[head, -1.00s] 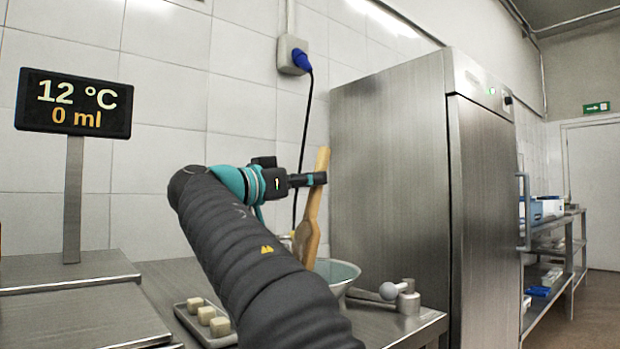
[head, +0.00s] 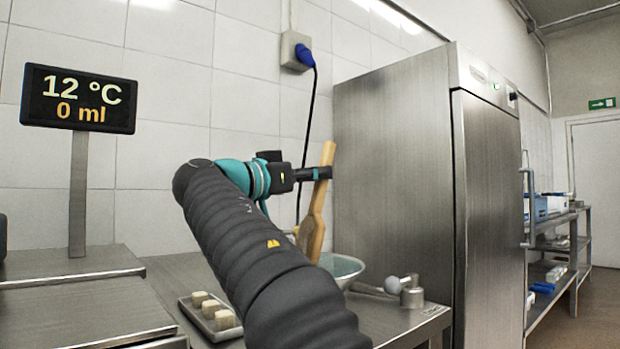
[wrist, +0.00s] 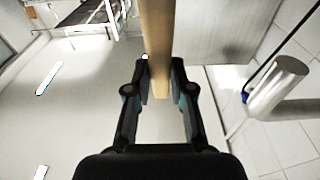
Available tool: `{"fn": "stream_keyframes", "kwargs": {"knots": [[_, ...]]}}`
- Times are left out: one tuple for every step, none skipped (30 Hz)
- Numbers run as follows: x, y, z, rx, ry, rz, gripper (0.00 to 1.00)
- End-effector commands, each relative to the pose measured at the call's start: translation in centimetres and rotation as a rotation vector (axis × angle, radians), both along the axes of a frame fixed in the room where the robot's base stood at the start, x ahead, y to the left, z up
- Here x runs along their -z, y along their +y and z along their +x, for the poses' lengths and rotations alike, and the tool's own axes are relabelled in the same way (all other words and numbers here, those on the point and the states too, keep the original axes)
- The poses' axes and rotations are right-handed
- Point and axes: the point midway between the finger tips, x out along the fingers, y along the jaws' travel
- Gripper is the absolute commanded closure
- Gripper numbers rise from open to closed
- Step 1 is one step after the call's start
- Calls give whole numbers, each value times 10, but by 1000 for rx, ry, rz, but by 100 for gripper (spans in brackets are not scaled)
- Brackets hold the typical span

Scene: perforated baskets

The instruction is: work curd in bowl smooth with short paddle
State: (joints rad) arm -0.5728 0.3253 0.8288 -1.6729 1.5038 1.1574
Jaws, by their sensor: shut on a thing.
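My gripper (head: 324,173) is shut on the handle of a wooden paddle (head: 312,232) and holds it nearly upright, leaning a little. The wrist view shows the paddle's handle (wrist: 158,50) between my two fingers (wrist: 159,88). The bowl (head: 345,266) stands on the steel table below, partly hidden by my arm. Its inside looks pale bluish-green. The paddle's broad lower end is at the bowl's left side; I cannot tell whether it touches the bowl or its contents.
A small tray (head: 204,328) with several pale cubes lies left of my arm. A metal tool with a round knob (head: 392,284) lies right of the bowl. A display (head: 78,98) reads 12 °C and 0 ml. A tall steel cabinet (head: 395,170) stands close on the right.

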Motion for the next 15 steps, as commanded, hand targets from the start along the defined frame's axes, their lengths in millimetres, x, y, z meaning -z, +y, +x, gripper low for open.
{"fn": "stream_keyframes", "kwargs": {"knots": [[0, 0, 0, 0, 0, 0, 100], [0, 0, 0, 0, 1, -1, 100], [0, 0, 0, 0, 0, 0, 100], [-1, 0, 0, 0, 0, 0, 100], [-1, 0, 1, 0, 0, 0, 100], [-1, 1, 1, 0, -1, -1, 100], [-1, 1, 2, 0, -1, -1, 100], [-1, 2, 3, 0, -1, 0, 100], [-1, 3, 4, 0, -1, 0, 100], [-1, 3, 5, 0, -1, 0, 100], [-1, 4, 6, 0, -1, 0, 100], [-1, 5, 8, 0, -1, 0, 100], [-1, 6, 9, 0, -1, 0, 100], [-1, 6, 10, -1, -1, 0, 100], [0, 7, 11, -1, -1, 0, 100]]}}
